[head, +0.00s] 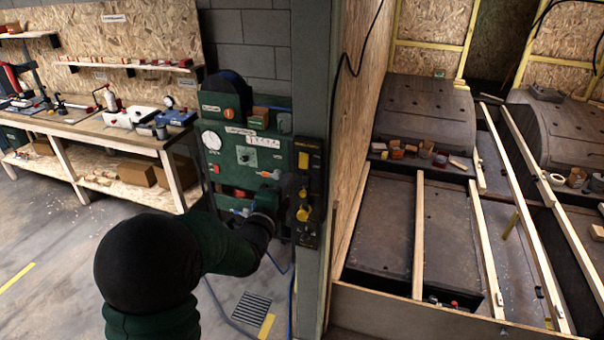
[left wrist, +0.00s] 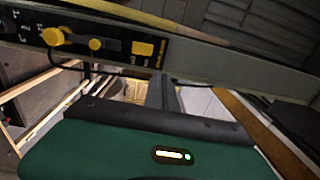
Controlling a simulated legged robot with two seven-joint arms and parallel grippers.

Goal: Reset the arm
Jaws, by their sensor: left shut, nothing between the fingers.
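My left arm (head: 225,248), green with black joints, comes in from the lower left in the head view and reaches up and right. My left gripper (head: 266,222) is dark and sits in front of the lower part of the green machine panel (head: 230,150), left of the grey post. Its fingertips are hard to make out there. In the left wrist view my green wrist housing fills the bottom, with dark shut fingers (left wrist: 163,93) beyond it. Nothing is held. My right arm and gripper are not in view.
A black control strip with yellow knobs (head: 305,195) is on the grey post (head: 330,110), close right of my gripper. A workbench (head: 90,130) stands at the left. Wheel arches (head: 425,112) and wooden battens (head: 418,235) are at the right. The left floor is clear.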

